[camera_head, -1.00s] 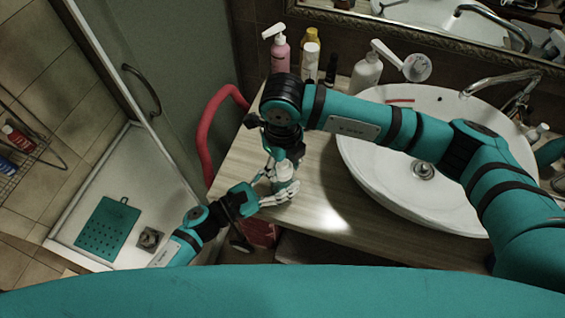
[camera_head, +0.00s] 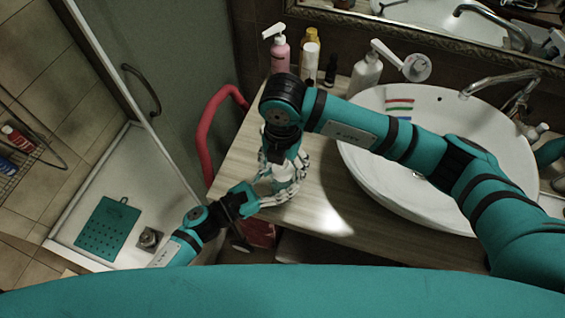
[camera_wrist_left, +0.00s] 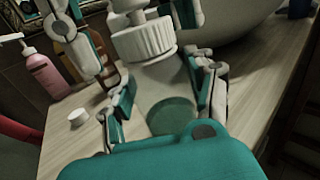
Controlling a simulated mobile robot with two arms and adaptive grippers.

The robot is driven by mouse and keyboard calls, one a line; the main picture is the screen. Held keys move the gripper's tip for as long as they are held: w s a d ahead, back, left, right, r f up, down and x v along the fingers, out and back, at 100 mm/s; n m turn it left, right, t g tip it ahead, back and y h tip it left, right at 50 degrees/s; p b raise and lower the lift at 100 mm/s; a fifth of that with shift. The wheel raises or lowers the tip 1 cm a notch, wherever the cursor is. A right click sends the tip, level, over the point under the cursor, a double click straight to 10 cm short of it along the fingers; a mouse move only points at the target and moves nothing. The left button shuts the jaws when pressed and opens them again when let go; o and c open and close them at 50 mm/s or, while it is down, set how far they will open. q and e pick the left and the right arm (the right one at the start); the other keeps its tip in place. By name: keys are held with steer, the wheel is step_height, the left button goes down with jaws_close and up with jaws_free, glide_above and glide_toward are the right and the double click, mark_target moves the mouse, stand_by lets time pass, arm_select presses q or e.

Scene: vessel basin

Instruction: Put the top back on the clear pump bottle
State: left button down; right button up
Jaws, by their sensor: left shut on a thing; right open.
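The clear pump bottle (camera_wrist_left: 165,84) stands at the counter's near-left edge, looking pale and translucent. Its white ribbed top (camera_wrist_left: 145,40) is over the neck with the pump stem rising from it; I cannot tell whether it is screwed tight. My left gripper (camera_head: 272,192) is shut on the bottle's body, its fingers on either side in the left wrist view (camera_wrist_left: 162,100). My right gripper (camera_head: 285,166) comes down from above and is open, its fingers spread on both sides of the top. The head view mostly hides the bottle behind the grippers.
A small white cap (camera_wrist_left: 78,117) lies on the wooden counter (camera_head: 315,205). A pink pump bottle (camera_head: 280,55), a yellow bottle (camera_head: 312,38) and a white dispenser (camera_head: 366,73) stand at the back. The white basin (camera_head: 440,190) is right; a red rail (camera_head: 204,140) is left.

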step_height(320, 180, up, 12)
stand_by(0.6)
arm_select(q)
steer(key=shift+c, duration=1.8)
jaws_free()
steer(key=v, duration=1.2)
